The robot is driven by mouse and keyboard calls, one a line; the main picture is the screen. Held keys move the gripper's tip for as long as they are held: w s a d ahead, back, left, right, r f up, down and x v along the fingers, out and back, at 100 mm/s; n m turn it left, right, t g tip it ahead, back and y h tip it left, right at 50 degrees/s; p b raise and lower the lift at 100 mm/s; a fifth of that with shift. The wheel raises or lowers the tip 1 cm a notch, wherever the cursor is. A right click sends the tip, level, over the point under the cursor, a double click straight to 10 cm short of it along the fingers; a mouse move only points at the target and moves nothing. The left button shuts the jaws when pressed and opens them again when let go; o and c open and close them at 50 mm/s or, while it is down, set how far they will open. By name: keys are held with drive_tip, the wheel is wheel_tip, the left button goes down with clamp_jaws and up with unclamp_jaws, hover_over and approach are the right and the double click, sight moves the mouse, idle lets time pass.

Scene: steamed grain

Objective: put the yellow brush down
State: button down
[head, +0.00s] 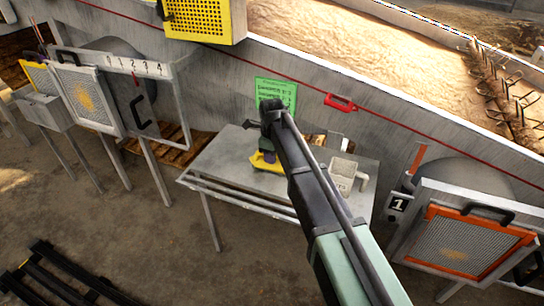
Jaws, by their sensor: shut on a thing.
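My gripper (266,148) hangs over the grey metal table (219,158), at the end of my arm, which reaches in from the lower right. It is shut on the yellow brush (264,163), which shows as a yellow shape just below it, at or close above the table top. The fingers are small and dark, and their exact hold is hard to see. I cannot tell whether the brush touches the table.
A pale jug-like container (343,174) stands on the table's right side. Small tan items (318,138) lie at the back, partly behind my arm. A green notice (276,93) is on the wall behind. The table's left part is bare.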

drive_tip(key=c, duration=0.9)
unclamp_jaws()
wheel_tip(320, 180, up, 11)
drive_tip(key=p, duration=1.1)
drive_tip(key=shift+f, duration=0.1)
drive_tip(key=s+d+n, duration=1)
drive_tip(key=s+n, duration=0.1)
drive_tip(key=s, duration=0.1)
drive_tip(key=s+d+n, duration=1)
drive_tip(key=s+n, duration=0.1)
drive_tip(key=s, duration=0.2)
drive_tip(key=shift+s+d, duration=0.15)
drive_tip(key=shift+d, duration=0.05)
wheel_tip(320, 180, up, 16)
drive_tip(key=p, duration=1.5)
drive_tip(key=shift+f, duration=0.25)
drive_tip(key=shift+o, duration=0.5)
drive_tip(key=shift+f, duration=0.45)
